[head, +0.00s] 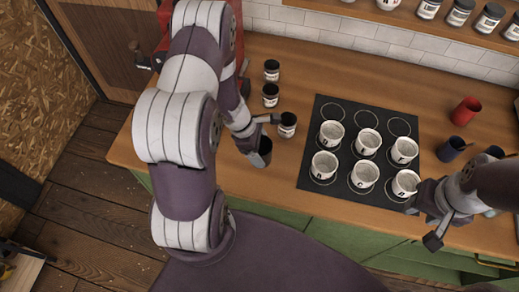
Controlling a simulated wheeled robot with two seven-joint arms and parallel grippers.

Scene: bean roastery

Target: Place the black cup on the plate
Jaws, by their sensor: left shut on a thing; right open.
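A black cup (264,154) is held by my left gripper (261,137) over the wooden counter, left of the black mat. The gripper's fingers partly cover the cup, and I cannot tell whether its base touches the counter. My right gripper (421,224) is open and empty at the counter's front edge, near the mat's lower right corner. No separate plate can be made out. The flat black mat (312,150) has ring outlines, with several white lettered cups (325,165) standing on it.
A dark-lidded jar (287,126) stands just right of the held cup, with two more jars (270,94) behind it. A red cup (465,111) and a dark blue cup (451,149) stand right of the mat. A shelf of jars (460,13) runs along the tiled wall.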

